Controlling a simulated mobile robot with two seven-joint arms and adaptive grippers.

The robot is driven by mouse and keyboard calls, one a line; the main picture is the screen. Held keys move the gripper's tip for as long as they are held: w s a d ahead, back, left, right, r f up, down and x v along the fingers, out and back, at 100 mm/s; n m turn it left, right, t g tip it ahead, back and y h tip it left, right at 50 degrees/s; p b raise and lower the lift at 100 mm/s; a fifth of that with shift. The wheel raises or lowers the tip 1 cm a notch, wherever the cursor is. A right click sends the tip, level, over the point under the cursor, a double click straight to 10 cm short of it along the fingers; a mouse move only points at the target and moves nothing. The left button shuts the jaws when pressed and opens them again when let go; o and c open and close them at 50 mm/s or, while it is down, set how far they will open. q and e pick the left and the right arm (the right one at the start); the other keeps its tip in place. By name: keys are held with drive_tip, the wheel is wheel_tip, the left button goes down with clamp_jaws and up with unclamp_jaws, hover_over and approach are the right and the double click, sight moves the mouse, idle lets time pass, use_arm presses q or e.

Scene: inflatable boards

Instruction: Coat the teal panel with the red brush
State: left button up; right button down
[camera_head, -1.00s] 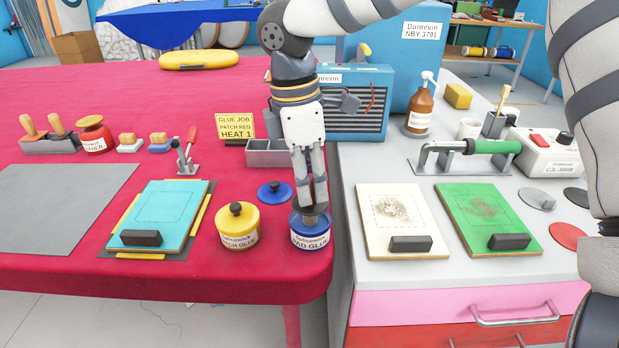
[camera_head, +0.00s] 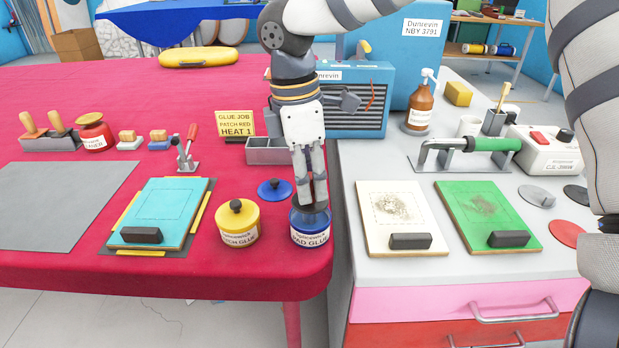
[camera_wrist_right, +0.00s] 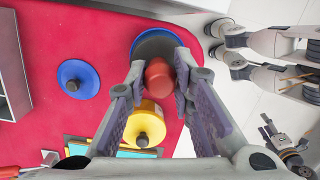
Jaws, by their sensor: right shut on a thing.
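The teal panel (camera_head: 168,203) lies on a grey mat with yellow strips at its edges, on the red table, with a dark block (camera_head: 141,235) on its near end. My right gripper (camera_head: 314,203) points down at the open blue glue pot (camera_head: 310,236). In the right wrist view it is shut on the red brush (camera_wrist_right: 159,78), whose round red end shows between the fingers, over the pot. The brush's lower part is hidden in the pot.
A lidded yellow glue pot (camera_head: 238,223) stands between panel and blue pot. The blue lid (camera_head: 274,189) lies behind them. A metal tray (camera_head: 268,150) and a sign (camera_head: 235,125) stand farther back. White (camera_head: 399,205) and green (camera_head: 470,205) boards lie on the right counter.

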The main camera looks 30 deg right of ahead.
drive_tip(key=shift+r, duration=3.5)
